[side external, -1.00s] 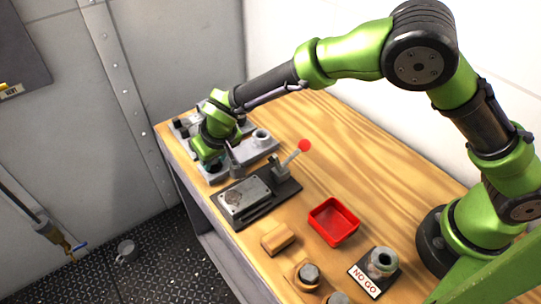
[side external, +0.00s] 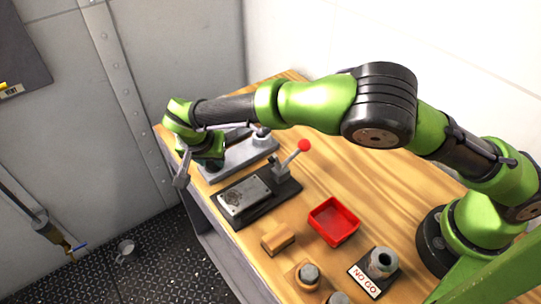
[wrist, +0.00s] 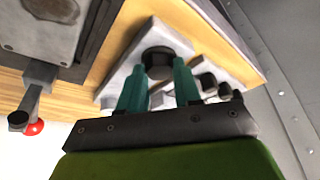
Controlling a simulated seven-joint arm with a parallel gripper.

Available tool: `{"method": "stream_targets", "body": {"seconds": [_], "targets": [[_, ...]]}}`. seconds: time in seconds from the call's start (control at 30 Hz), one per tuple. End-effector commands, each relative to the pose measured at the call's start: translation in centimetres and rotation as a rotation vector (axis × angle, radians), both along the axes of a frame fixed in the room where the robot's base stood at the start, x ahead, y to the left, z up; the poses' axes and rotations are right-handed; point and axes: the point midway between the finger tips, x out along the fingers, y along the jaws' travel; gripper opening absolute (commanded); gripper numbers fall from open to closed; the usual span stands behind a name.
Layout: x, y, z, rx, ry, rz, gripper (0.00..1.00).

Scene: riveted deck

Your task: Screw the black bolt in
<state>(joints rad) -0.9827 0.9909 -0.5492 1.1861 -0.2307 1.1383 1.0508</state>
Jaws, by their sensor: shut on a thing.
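The black bolt (wrist: 158,57) shows its dark round head in the wrist view, over a grey metal block (wrist: 126,72). My gripper (wrist: 160,73) has its two teal fingers on either side of the bolt head and is shut on it. How deep the bolt sits cannot be seen. In the side view my gripper (side external: 208,164) is low over the left end of the grey block (side external: 243,156), and its fingertips and the bolt are hidden by my wrist.
A dark-based fixture (side external: 243,195) with a red-knobbed lever (side external: 304,145) stands close in front of the block. A red tray (side external: 333,221), a wooden block (side external: 278,238) and a NO GO gauge (side external: 381,263) lie nearer. The table edge is close.

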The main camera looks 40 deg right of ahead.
Motion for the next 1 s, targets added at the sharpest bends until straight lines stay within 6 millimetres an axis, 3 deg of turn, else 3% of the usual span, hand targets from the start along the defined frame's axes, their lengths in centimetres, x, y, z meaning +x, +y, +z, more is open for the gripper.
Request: {"method": "stream_targets", "body": {"seconds": [0.7,0.73,0.87,1.0], "targets": [[0.24,-0.04,0.51,0.002,-0.007,-0.077,0.03],[0.24,-0.04,0.50,0.002,-0.007,-0.077,0.38],[0.19,-0.02,0.35,0.001,-0.005,-0.075,0.57],[0.14,-0.01,0.23,0.001,-0.002,-0.074,0.59]]}}
